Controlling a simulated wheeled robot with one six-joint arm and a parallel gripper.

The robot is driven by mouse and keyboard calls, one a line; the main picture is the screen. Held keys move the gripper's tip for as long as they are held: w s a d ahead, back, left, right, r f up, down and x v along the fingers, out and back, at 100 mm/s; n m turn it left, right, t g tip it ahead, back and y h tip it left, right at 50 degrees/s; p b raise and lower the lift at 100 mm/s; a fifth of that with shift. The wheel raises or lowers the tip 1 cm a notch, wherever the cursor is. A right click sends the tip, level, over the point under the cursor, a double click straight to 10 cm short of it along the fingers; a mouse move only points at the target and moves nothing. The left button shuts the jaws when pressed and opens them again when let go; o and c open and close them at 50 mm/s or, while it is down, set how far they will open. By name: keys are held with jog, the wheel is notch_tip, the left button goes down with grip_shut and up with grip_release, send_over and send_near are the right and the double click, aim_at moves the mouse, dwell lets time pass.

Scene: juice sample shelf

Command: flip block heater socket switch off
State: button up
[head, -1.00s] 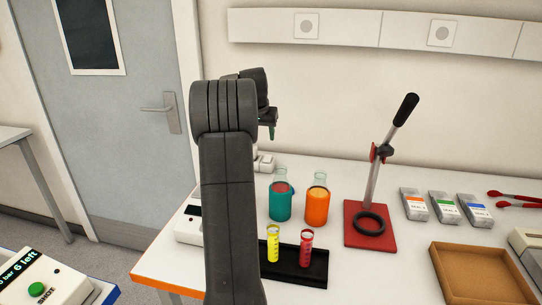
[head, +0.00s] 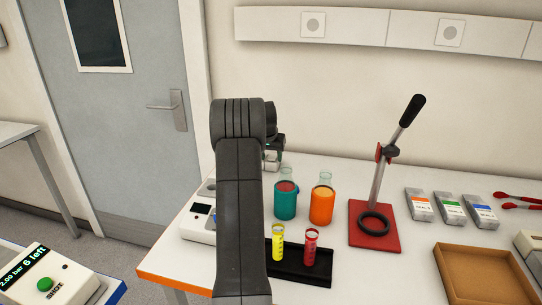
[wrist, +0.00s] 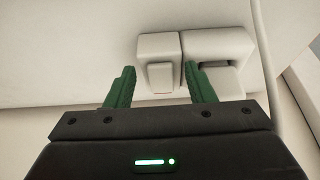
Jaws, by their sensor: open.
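In the wrist view a white socket block (wrist: 158,48) with a small rocker switch (wrist: 161,77) lies ahead of my gripper (wrist: 159,69). My gripper is open and empty, its two green fingers spread either side of the switch. I cannot tell whether they touch the block, nor the switch's position. A second white piece (wrist: 218,46) sits right of it, by the right finger. In the head view the socket block (head: 271,160) shows partly behind my gripper. A white device with a dark display (head: 200,209), perhaps the block heater, is partly hidden by my arm.
A teal bottle (head: 285,204) and an orange bottle (head: 321,206) stand close right of my arm. A black rack (head: 296,277) holds a yellow and a red tube. A red-based lever press (head: 374,243) stands further right. A white cord (wrist: 267,60) runs by the socket.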

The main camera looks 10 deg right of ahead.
jog(key=c, duration=1)
jog(key=shift+r+p, duration=0.35)
jog(key=shift+p, duration=0.7)
jog(key=shift+w+d+r+g+p, duration=0.1)
jog(key=shift+g+p, duration=0.2)
jog(key=shift+p, duration=0.85)
jog(key=shift+y+p, duration=0.3)
jog(key=shift+p, duration=0.2)
jog(key=g+p, duration=0.1)
jog(key=p, duration=0.1)
jog(key=g+p, duration=0.1)
jog(key=p, duration=0.2)
jog(key=shift+w+d+r+y, duration=0.1)
jog(key=shift+w+r+y, duration=0.05)
jog(key=shift+w+y, duration=0.15)
jog(key=shift+o, duration=0.2)
jog(key=shift+f+p, duration=0.2)
jog(key=shift+p, duration=0.45)
jog(key=shift+c, duration=0.2)
jog(key=o, duration=1)
